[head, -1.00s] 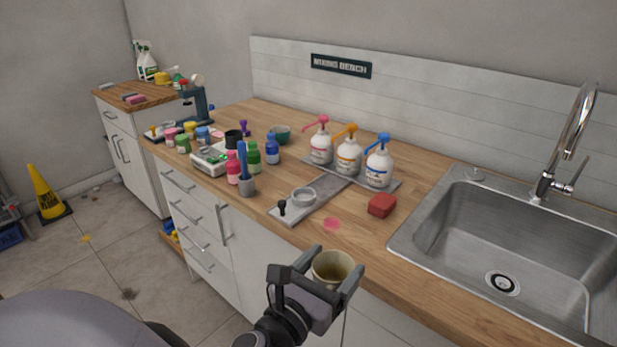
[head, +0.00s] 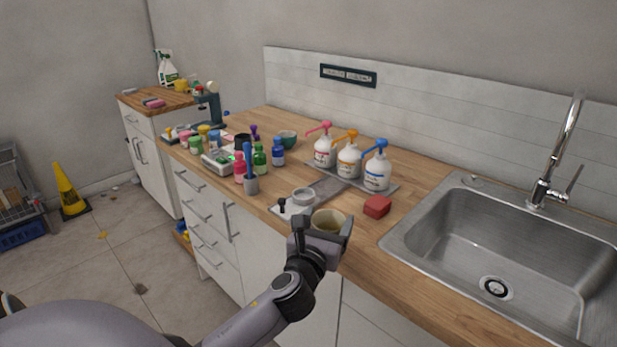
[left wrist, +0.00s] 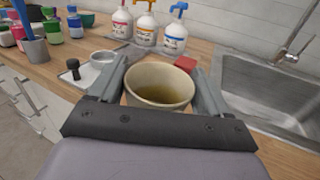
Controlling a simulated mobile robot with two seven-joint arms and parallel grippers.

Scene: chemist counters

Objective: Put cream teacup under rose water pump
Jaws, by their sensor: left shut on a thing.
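My left gripper (head: 324,232) is shut on the cream teacup (head: 328,221), holding it upright at the front edge of the wooden counter. In the left wrist view the cup (left wrist: 158,84) sits between the two fingers, with its open top showing. Three white pump bottles stand on a grey tray (head: 392,187) farther back: one with a pink pump (head: 325,151), one with an orange pump (head: 349,160) and one with a blue pump (head: 377,171). Their labels are too small to read, so I cannot tell which holds rose water. My right gripper is out of view.
A grey sliding plate (head: 325,188) with a small metal ring cup (head: 303,196) and a black knob lies left of the teacup. A red block (head: 377,206) lies to its right, near the steel sink (head: 480,250). Several coloured bottles and a grey cup (head: 251,185) stand left.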

